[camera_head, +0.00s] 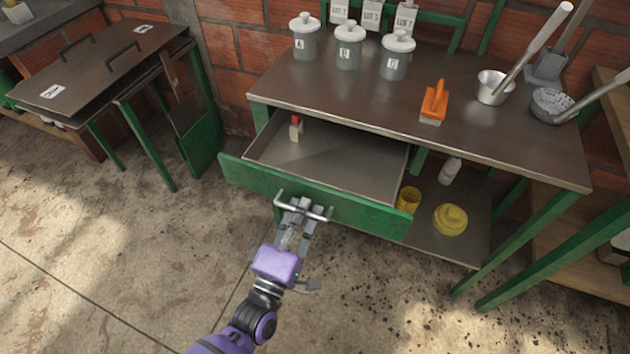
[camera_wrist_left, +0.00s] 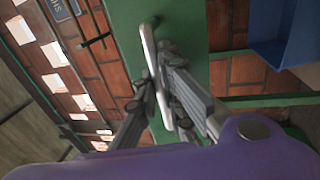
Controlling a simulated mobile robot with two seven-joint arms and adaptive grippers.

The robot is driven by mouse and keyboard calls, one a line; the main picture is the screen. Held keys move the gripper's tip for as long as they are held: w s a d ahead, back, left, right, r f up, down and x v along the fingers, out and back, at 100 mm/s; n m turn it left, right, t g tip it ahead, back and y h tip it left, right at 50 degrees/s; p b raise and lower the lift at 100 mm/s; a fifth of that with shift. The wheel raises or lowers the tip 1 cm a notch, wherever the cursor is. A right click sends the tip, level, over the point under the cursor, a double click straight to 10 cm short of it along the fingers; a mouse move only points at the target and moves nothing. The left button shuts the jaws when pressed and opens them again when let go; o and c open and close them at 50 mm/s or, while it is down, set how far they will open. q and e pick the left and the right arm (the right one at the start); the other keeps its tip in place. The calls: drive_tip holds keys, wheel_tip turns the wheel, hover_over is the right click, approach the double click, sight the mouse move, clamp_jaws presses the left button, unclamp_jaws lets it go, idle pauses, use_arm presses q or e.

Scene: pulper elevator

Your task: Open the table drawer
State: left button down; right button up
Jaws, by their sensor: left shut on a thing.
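The table drawer (camera_head: 330,160) is pulled well out from under the metal-topped table (camera_head: 460,140), and its inside shows. Its green front panel (camera_head: 365,215) carries a silver bar handle (camera_head: 318,213), which also shows in the left wrist view (camera_wrist_left: 150,60). My left gripper (camera_head: 299,207) is at the handle, with its fingers shut on the bar. In the left wrist view the fingers (camera_wrist_left: 160,95) sit on either side of the handle. A small cream object with a red top (camera_head: 296,128) stands in the drawer at the back left. My right gripper is not in view.
Several lidded grey pots (camera_head: 348,52), an orange brush (camera_head: 434,103) and metal ladles (camera_head: 494,88) stand on the table. A yellow lidded container (camera_head: 450,219) is on the shelf below. A second table (camera_head: 110,65) stands left. The floor before the drawer is clear.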

use_arm(q)
drive_tip(key=r+v, duration=0.1)
drive_tip(key=v, duration=0.6)
drive_tip(key=shift+s+r+p, duration=0.15)
drive_tip(key=shift+s+p, duration=0.15)
drive_tip(key=shift+p, duration=0.05)
drive_tip(key=shift+a, duration=0.1)
drive_tip(key=c, duration=2.1)
unclamp_jaws()
drive_tip(key=v, duration=1.2)
